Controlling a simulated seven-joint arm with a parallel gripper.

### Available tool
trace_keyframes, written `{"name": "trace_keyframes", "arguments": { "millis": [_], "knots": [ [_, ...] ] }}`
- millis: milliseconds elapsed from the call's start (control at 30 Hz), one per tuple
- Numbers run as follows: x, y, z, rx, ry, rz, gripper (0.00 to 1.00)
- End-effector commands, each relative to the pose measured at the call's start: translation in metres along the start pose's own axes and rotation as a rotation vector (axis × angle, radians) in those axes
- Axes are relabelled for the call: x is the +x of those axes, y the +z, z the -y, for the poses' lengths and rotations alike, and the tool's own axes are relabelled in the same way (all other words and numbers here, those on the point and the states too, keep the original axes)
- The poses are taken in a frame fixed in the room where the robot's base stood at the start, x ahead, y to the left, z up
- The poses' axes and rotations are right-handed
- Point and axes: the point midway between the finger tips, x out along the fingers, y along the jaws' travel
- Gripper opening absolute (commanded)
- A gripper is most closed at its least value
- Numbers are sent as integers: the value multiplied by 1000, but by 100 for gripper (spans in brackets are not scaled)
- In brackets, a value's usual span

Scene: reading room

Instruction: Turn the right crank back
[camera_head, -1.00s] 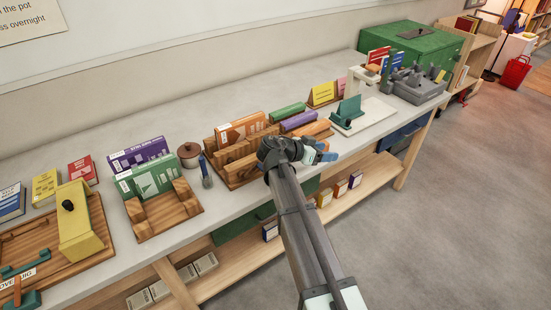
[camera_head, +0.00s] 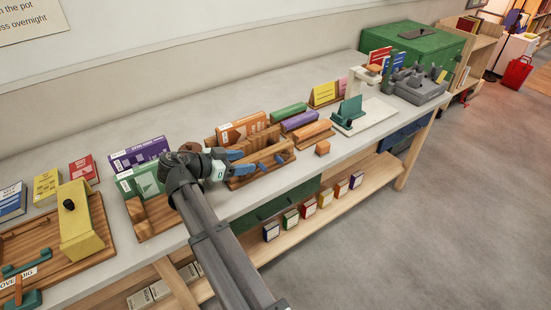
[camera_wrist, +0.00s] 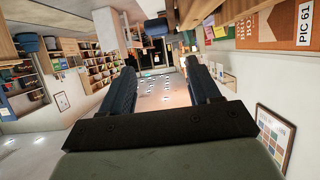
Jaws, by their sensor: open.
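A wooden press (camera_head: 284,148) stands mid-bench with an orange book (camera_head: 243,128) upright at its back; the book also shows in the wrist view (camera_wrist: 287,24). Whether a finger touches a handle is unclear.
A green book (camera_head: 145,180) in a wooden stand (camera_head: 158,220) is partly behind my arm on the left. Further right is a white stand with a teal piece (camera_head: 348,114). The bench's front edge runs below my gripper.

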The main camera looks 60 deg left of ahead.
Motion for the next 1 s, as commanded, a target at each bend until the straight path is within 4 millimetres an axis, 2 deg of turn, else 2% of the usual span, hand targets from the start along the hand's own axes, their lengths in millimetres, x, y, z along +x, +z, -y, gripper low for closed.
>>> {"name": "trace_keyframes", "arguments": {
  "millis": [167, 633, 800, 1000],
  "knots": [
    [23, 0, 0, 0, 2, 0, 62],
    [104, 0, 0, -1, 2, 0, 62],
    [122, 0, 0, 0, 1, 0, 62],
    [133, 0, 0, 0, -1, 0, 62]
  ]
}}
